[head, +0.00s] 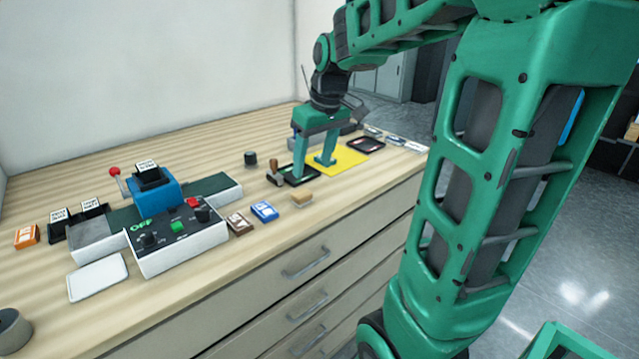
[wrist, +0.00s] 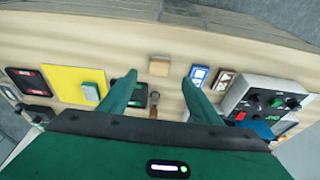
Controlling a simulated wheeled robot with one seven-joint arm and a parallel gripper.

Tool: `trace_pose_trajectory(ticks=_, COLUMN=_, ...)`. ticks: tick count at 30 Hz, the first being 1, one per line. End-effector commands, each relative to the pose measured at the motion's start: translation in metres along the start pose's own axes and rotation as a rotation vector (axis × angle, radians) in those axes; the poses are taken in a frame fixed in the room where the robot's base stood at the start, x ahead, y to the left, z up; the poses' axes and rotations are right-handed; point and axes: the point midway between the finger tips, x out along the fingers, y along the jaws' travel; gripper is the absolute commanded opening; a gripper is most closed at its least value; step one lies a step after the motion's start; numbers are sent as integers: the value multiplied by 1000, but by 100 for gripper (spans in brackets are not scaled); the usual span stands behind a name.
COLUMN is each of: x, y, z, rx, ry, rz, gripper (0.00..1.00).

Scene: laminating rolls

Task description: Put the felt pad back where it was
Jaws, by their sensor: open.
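A small tan block (head: 302,197), which looks like the felt pad, lies flat on the table near its front edge. It also shows in the wrist view (wrist: 159,65), just past and between the fingertips. I cannot confirm its material. My gripper (head: 312,171) is open and empty, pointing down above the table, over the area of a black tray (head: 288,177) and a yellow sheet (head: 350,157). In the wrist view my gripper (wrist: 157,78) has its two fingers spread wide, and the block is not between them in a grip.
A wooden-handled stamp (head: 274,173) stands left of my gripper. Blue (head: 264,211) and brown (head: 239,223) boxes lie left of the block, beside the control box (head: 180,237). Another black tray (head: 366,145) lies at the right. Bare wood surrounds the block.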

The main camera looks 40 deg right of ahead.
Motion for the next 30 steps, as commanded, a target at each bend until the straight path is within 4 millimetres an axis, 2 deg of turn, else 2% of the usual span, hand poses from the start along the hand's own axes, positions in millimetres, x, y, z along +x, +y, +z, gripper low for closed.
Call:
trace_pose_trajectory(ticks=2, x=-2, y=-2, z=24, rx=53, ry=-22, rz=2, gripper=57)
trace_pose_trajectory(ticks=4, x=-2, y=-6, z=58, rx=129, ry=-56, rz=9, gripper=57)
trace_pose_trajectory(ticks=9, x=4, y=-18, z=156, rx=353, ry=-157, rz=33, gripper=57)
trace_pose_trajectory(ticks=12, x=8, y=-25, z=202, rx=459, ry=-207, rz=48, gripper=57)
trace_pose_trajectory(ticks=15, x=12, y=-32, z=233, rx=529, ry=-242, rz=60, gripper=57)
trace_pose_trajectory(ticks=19, x=14, y=-36, z=249, rx=567, ry=-260, rz=68, gripper=57)
trace_pose_trajectory(ticks=30, x=14, y=-36, z=250, rx=569, ry=-261, rz=69, gripper=57)
